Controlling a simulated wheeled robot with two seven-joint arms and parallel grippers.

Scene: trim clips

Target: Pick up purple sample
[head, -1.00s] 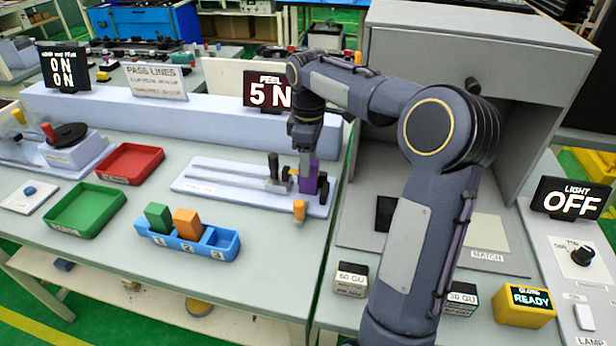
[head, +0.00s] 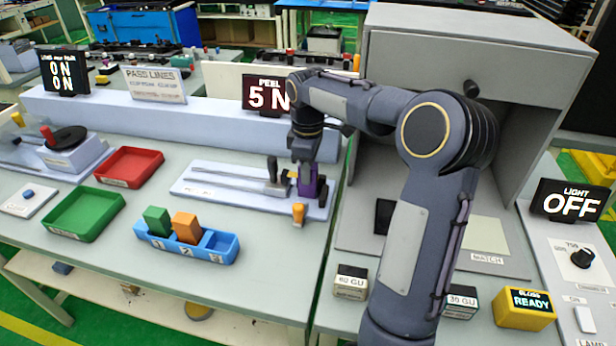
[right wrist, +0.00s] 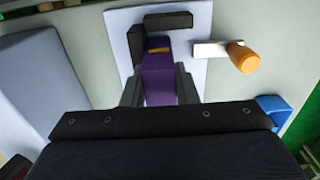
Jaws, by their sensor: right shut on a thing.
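The purple sample (head: 308,184) stands at the right end of the pale peel fixture plate (head: 215,196) on the table. In the right wrist view the purple sample (right wrist: 158,78) lies between the two fingers. My right gripper (head: 309,172) comes down from above and is shut on it. The sample is beside the fixture's dark clamp block (right wrist: 165,20), and I cannot tell whether it is lifted clear of the plate. My left gripper is not in view.
An orange-capped lever (head: 299,213) stands close in front of the sample. A blue rack (head: 185,250) holds a green and an orange block, and its slot 3 looks empty. Red (head: 152,178) and green (head: 58,233) trays lie left. A grey cabinet (head: 430,40) stands right.

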